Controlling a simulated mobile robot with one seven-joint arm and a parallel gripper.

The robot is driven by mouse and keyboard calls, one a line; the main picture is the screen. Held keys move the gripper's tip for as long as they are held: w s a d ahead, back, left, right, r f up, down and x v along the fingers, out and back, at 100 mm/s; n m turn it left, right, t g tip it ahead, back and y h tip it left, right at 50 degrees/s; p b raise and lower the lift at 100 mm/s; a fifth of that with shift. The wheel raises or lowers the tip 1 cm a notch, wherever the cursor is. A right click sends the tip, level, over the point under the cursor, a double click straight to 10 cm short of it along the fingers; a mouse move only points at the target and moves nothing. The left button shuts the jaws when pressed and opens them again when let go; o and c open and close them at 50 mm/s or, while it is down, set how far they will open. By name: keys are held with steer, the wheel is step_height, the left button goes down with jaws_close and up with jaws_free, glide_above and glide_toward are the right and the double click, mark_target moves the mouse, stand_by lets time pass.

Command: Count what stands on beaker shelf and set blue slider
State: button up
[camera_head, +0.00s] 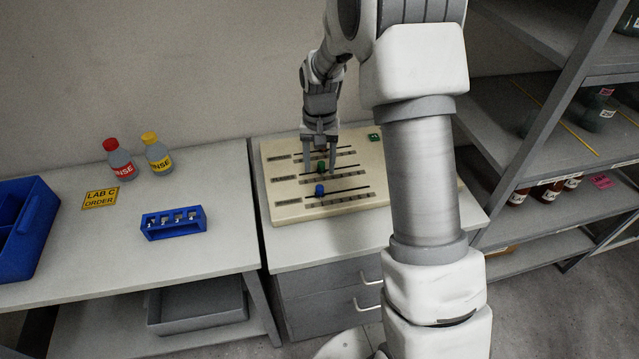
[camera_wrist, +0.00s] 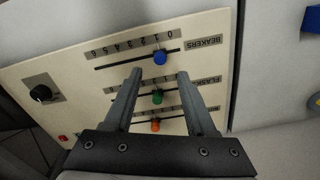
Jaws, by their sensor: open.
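A cream slider panel (camera_head: 285,212) lies on the middle cabinet. Its blue slider knob (camera_head: 319,190) also shows in the wrist view (camera_wrist: 160,57), on the track labelled BEAKERS, near the 0 end of its 0 to 6 scale; the exact mark is unclear. A green knob (camera_wrist: 157,96) and an orange knob (camera_wrist: 155,125) sit on the other tracks. My gripper (camera_wrist: 159,74) is open and empty over the panel, its fingertips either side of the green knob's line, pointing toward the blue knob. Dark glass vessels (camera_head: 594,115) stand on a right-hand shelf, partly cut off; their number is unclear.
Brown bottles (camera_head: 548,190) stand on a lower shelf. On the left bench are a red-capped bottle (camera_head: 120,162), a yellow-capped bottle (camera_head: 157,155), a blue rack (camera_head: 173,224) and a blue bin (camera_head: 35,232). My arm blocks part of the panel's right side. A black dial (camera_wrist: 41,94) is on the panel.

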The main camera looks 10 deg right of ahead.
mark_target(320, 187)
step_height(320, 187, down, 8)
steer(key=shift+r, duration=0.25)
jaws_close()
stand_by(1.4)
